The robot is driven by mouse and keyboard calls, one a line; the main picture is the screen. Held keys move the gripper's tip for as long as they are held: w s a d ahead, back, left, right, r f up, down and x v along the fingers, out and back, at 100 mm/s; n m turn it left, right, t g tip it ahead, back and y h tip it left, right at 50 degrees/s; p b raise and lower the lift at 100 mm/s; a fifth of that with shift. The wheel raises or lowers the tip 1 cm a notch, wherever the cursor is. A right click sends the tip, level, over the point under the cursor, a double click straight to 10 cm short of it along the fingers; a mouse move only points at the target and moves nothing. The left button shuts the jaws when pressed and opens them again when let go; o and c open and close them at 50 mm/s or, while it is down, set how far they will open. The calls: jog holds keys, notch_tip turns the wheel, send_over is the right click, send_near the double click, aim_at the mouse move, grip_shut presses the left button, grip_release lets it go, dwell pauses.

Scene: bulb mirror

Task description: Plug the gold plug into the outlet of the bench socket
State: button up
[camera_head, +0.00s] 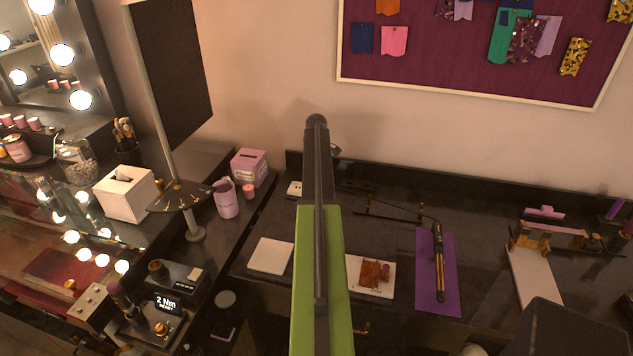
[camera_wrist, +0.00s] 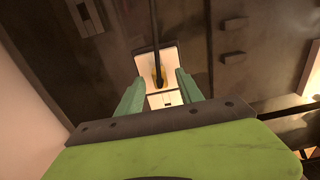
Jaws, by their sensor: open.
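In the wrist view the gold plug (camera_wrist: 159,78) sits against the white bench socket (camera_wrist: 171,60), with a dark cable (camera_wrist: 154,30) running up from it. Another slotted outlet face shows below the plug on the same socket. I cannot tell how deep the plug sits. My gripper (camera_wrist: 158,84) is open, its two green fingers on either side of the plug with gaps visible. In the head view my arm hides the gripper and the plug.
In the head view, a dark wand (camera_head: 438,262) lies on a purple mat (camera_head: 424,300). The wall is close behind.

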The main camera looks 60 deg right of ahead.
notch_tip(320, 180, up, 17)
jog(key=p, duration=1.6)
